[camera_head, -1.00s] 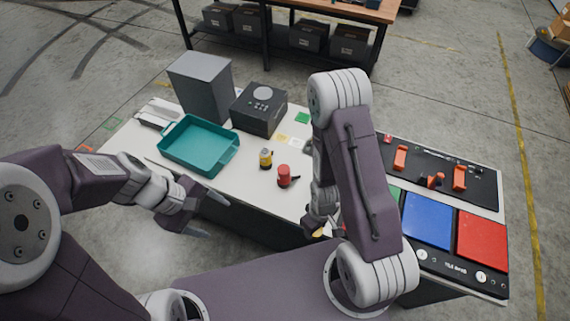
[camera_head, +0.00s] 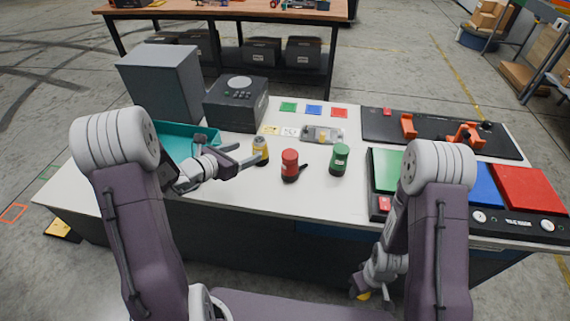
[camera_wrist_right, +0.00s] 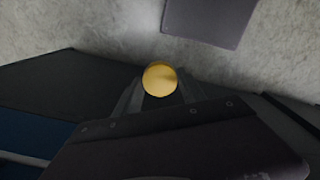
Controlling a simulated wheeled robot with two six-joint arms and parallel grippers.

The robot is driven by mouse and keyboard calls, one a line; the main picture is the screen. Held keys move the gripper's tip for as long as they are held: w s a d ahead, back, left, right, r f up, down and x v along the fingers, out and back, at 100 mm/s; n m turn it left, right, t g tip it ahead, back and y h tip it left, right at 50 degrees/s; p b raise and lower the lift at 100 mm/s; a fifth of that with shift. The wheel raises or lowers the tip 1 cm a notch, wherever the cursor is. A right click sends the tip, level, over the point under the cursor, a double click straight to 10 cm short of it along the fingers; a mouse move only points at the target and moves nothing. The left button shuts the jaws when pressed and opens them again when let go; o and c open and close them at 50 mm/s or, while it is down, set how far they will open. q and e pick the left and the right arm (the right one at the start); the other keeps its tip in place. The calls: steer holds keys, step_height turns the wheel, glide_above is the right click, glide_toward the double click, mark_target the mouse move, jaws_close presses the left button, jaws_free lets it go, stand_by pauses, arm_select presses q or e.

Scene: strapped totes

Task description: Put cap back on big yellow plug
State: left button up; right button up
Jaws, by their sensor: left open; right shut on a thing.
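The big yellow plug (camera_head: 261,145) stands upright on the white table, yellow with a dark band. My left gripper (camera_head: 247,153) is open just left of it, its fingers pointing at the plug. One finger overlaps the plug's lower part in the head view; I cannot tell whether they touch. My right gripper (camera_head: 362,288) is low in front of the table's front edge. It is shut on a round yellow cap (camera_wrist_right: 160,78), which shows between its fingers in the right wrist view. In the head view only a bit of the cap (camera_head: 363,296) shows.
A red plug (camera_head: 290,160) and a green plug (camera_head: 340,158) stand right of the yellow one. A teal tray (camera_head: 188,131), partly behind my left arm, and a dark box (camera_head: 237,106) are at left. Panels with coloured plates (camera_head: 527,188) fill the right side.

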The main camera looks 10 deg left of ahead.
mark_target(254, 150)
arm_select(q)
steer(key=shift+a+f, duration=0.2)
steer(key=shift+f, duration=0.3)
arm_select(e)
steer(key=shift+f, duration=0.45)
arm_select(q)
steer(key=shift+s+a+r, duration=0.1)
steer(key=shift+a, duration=0.05)
arm_select(e)
steer(key=shift+r, duration=0.1)
arm_select(q)
steer(key=x, duration=0.7)
arm_select(e)
steer(key=shift+r, duration=0.1)
arm_select(q)
steer(key=shift+s, duration=0.1)
